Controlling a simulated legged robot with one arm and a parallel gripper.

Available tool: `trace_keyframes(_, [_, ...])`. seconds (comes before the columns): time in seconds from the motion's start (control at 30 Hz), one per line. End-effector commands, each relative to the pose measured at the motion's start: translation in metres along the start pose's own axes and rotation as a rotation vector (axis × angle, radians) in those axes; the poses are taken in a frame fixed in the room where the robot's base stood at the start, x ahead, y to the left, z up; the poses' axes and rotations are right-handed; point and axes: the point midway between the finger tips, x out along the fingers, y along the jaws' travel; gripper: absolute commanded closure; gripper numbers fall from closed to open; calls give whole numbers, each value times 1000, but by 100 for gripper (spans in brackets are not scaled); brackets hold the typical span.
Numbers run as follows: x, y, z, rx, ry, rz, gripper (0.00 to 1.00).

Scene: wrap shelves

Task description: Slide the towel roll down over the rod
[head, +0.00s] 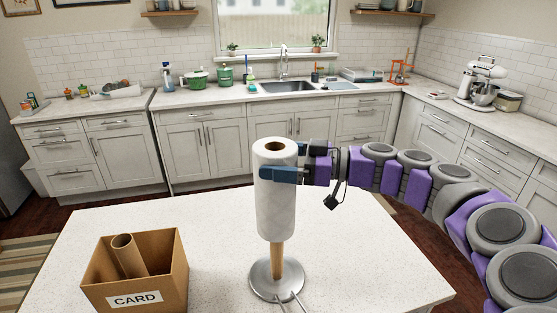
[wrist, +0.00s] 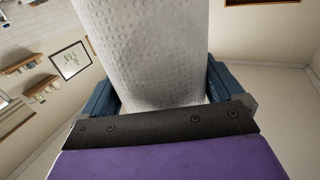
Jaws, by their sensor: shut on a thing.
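The white towel roll (head: 275,205) stands upright above the holder on the white table. The wooden rod (head: 277,260) shows below the roll's lower end and rises from a round metal base (head: 265,281). The rod's upper part is hidden, seemingly inside the roll. The roll's lower end is apart from the base. My gripper (head: 277,176) comes from the right and is shut around the roll's upper half. In the wrist view the roll (wrist: 150,50) fills the space between the blue fingers of my gripper (wrist: 155,90).
A cardboard box (head: 165,270) labelled CARD, holding an empty brown tube (head: 127,255), stands at the table's left. The white table (head: 370,250) is clear around the holder. Counters with a sink (head: 290,87) line the back, away from the table.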

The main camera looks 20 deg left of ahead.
Motion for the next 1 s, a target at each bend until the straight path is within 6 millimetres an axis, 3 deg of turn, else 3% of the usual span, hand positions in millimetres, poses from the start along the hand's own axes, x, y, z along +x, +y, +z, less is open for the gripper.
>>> trace_keyframes(0.47, [0, 0, 0, 0, 1, 0, 57])
trace_keyframes(1.0, [-1, 0, 16, 2, 1, 0, 57])
